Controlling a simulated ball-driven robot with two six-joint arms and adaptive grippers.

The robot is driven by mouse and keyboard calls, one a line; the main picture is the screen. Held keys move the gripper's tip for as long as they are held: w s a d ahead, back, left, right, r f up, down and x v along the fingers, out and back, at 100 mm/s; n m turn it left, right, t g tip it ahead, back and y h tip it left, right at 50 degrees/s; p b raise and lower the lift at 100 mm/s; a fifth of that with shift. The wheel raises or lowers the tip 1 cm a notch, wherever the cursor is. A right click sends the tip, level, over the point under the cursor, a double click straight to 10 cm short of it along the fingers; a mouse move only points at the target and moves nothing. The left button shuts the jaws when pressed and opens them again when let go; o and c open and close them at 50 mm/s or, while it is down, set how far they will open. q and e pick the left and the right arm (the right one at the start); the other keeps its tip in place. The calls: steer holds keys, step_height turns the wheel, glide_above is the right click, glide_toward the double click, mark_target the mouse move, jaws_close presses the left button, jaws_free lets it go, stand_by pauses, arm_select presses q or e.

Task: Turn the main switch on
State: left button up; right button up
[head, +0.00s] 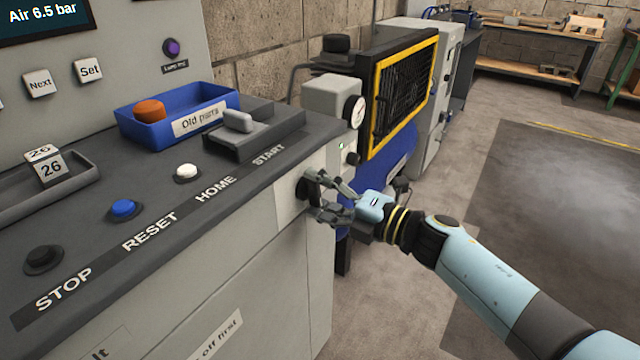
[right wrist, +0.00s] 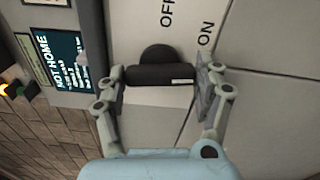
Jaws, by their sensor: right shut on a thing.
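The main switch is a black rotary knob (right wrist: 150,76) with a bar handle on a pale plate (head: 288,205) at the right end of the console's front. In the right wrist view the plate carries the words OFF and ON above and to the right of the knob. A short white mark shows near the handle's right end; I cannot tell for sure which word it points to. My right gripper (head: 313,196) is shut on the handle, one finger at each end, as the wrist view (right wrist: 160,86) shows. My left gripper is out of view.
The grey console (head: 170,220) bears STOP, RESET, HOME and START labels, several buttons and a blue tray (head: 215,104) with an orange thing in it. Behind the switch stand a gauge (head: 356,112) and a yellow-framed unit (head: 405,90). Floor to the right is clear.

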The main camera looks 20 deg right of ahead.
steer(key=shift+w+r+m+p, duration=0.1)
steer(key=shift+m+p, duration=0.35)
steer(key=shift+m, duration=0.35)
steer(key=o, duration=1.2)
steer(key=v, duration=1.2)
